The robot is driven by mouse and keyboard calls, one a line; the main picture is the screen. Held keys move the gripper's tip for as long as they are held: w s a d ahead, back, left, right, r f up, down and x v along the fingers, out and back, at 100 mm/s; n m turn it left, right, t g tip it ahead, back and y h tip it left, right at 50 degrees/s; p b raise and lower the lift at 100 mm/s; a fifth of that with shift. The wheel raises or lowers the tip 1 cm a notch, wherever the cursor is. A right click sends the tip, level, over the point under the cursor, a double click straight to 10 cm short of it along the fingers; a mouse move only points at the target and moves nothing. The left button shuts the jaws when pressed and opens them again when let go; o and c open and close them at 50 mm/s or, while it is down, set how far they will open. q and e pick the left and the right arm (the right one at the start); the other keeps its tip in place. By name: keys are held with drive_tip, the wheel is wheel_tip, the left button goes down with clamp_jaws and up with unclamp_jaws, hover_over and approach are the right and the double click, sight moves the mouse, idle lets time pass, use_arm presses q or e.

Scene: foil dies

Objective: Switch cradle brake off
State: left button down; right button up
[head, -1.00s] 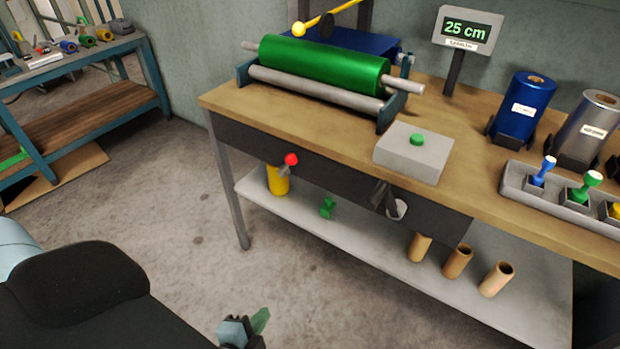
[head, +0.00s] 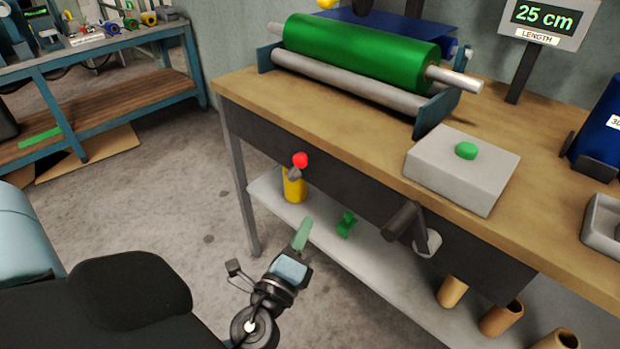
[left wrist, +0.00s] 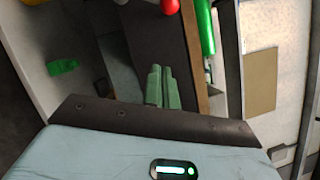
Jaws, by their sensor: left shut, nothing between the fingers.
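A lever with a red ball knob (head: 300,160) sticks out from the dark front panel of the bench, near its left end. I take it for the cradle brake; no label is legible. The red knob also shows at the top edge of the left wrist view (left wrist: 170,6). The cradle (head: 436,115) on the bench top bears a green foil roll (head: 360,50). My left gripper (head: 303,232) is shut and empty, below the red knob and apart from it. Its green fingers also show together in the left wrist view (left wrist: 162,88). My right gripper is out of view.
The wooden bench top (head: 240,88) overhangs the front panel. A dark handle (head: 405,222) juts out farther right. A grey box with a green button (head: 466,150) sits above it. The lower shelf (head: 330,240) holds a yellow cylinder (head: 294,188), a green piece (head: 346,224) and cardboard tubes (head: 452,291).

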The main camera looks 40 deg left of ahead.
sight(295, 168)
use_arm(q)
drive_tip(key=p+x, duration=0.3)
drive_tip(key=x, duration=0.7)
drive_tip(key=shift+w+a+r, duration=0.1)
drive_tip(key=shift+w+r, duration=0.05)
drive_tip(key=shift+w, duration=0.1)
drive_tip(key=shift+s+a+r+p, duration=0.15)
drive_tip(key=shift+a+r+p, duration=0.15)
drive_tip(key=shift+a, duration=0.25)
drive_tip(key=shift+s+a+r+p, duration=0.2)
drive_tip(key=shift+a+p, duration=0.15)
drive_tip(key=shift+a, duration=0.2)
drive_tip(key=shift+a+r, duration=0.15)
drive_tip(key=shift+a, duration=0.45)
